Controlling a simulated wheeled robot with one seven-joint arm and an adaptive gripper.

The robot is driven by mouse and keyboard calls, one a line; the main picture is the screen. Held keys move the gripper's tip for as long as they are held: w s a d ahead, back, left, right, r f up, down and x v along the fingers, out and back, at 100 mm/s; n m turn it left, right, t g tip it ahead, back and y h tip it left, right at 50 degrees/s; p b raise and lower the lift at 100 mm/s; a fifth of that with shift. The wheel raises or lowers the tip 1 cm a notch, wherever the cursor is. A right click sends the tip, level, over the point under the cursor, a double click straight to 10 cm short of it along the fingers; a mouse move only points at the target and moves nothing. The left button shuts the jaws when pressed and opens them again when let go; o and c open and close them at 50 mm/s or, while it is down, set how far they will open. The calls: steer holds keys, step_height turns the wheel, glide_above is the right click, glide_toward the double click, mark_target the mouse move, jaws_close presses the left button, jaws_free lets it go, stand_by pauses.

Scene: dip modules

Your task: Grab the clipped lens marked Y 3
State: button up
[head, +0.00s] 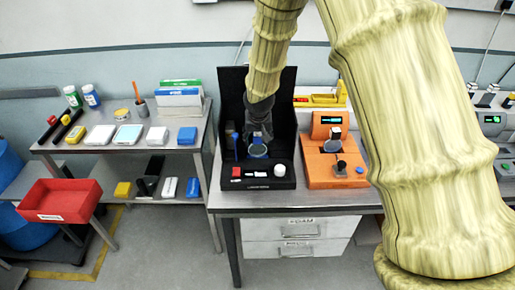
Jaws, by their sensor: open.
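My gripper (258,136) reaches down into the black open-fronted station (285,105) on the middle table. It is dark and small in the head view, and its jaws are open. A round, greyish lens-like disc (258,152) with blue at its top sits just below the fingertips; I cannot tell whether they touch it. A similar round disc (333,146) stands at the orange station (318,178) to the right. No Y 3 mark can be read on either disc, so I cannot tell which one bears it.
The black station has tall back and side walls close around my gripper. A white round knob (280,170) and small red and white pieces lie on its front. A side table at left holds several boxes and bottles. A red tray (62,200) stands in front of it.

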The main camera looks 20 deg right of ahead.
steer(key=shift+w+f, duration=0.1)
steer(key=shift+f, duration=0.2)
steer(key=c, duration=1.2)
steer(key=shift+c, duration=0.2)
steer(key=shift+r, duration=0.1)
